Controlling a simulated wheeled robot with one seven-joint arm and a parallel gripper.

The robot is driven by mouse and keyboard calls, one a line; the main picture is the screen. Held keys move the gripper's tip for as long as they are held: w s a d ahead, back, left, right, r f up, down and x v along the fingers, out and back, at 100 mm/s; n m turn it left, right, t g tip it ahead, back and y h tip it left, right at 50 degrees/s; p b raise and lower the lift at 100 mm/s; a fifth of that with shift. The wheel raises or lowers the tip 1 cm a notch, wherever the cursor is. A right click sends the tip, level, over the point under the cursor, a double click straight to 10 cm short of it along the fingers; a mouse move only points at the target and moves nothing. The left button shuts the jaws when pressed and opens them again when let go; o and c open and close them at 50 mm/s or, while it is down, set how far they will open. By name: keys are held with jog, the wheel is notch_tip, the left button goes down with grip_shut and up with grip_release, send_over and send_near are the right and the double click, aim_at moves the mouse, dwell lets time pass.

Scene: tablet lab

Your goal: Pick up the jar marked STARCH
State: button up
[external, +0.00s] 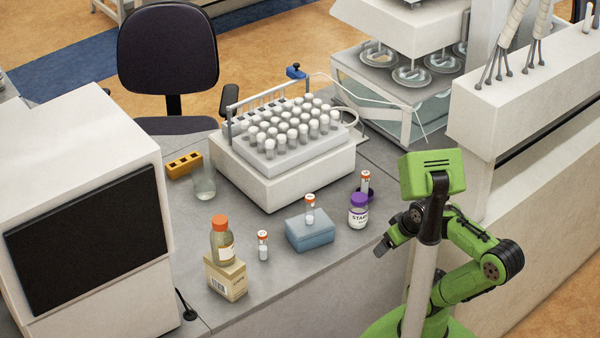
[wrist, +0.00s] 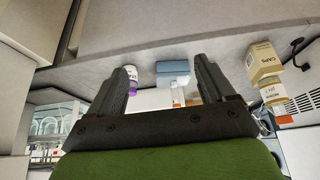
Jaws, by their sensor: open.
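The jar marked STARCH (external: 358,216) has a purple lid and a white label, and stands upright on the grey bench, right of a blue block (external: 310,232). In the wrist view, where the scene looks upside down, the jar (wrist: 131,73) is beside the left finger, which partly covers it. My gripper (external: 388,242) is to the right of the jar and apart from it, near the bench's front edge. In the wrist view my gripper (wrist: 161,66) has its fingers wide apart with nothing held between them.
An orange-capped vial (external: 365,184) stands close behind the jar. Another vial (external: 310,211) is on the blue block. A small vial (external: 263,246) and an orange-capped bottle (external: 222,242) on a carton (external: 226,278) stand left. A white tube rack machine (external: 285,178) is behind.

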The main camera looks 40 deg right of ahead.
jog(key=w+f+n+g+y, duration=0.2)
jog(key=w+f+n, duration=0.25)
jog(key=w, duration=0.45)
jog(key=n+t+y+b, duration=0.2)
jog(key=t+y+b, duration=0.1)
jog(key=t+y, duration=0.65)
send_near(358, 199)
jog(key=shift+t+h, duration=0.75)
jog(key=shift+t, duration=0.2)
jog(key=x, duration=0.3)
jog(key=f+x, duration=0.1)
jog(key=x, duration=0.3)
jog(key=f+x, duration=0.1)
jog(key=x, duration=0.2)
jog(key=shift+w, duration=0.15)
jog(key=shift+r, duration=0.1)
jog(key=shift+c, duration=0.2)
jog(key=c, duration=1.2)
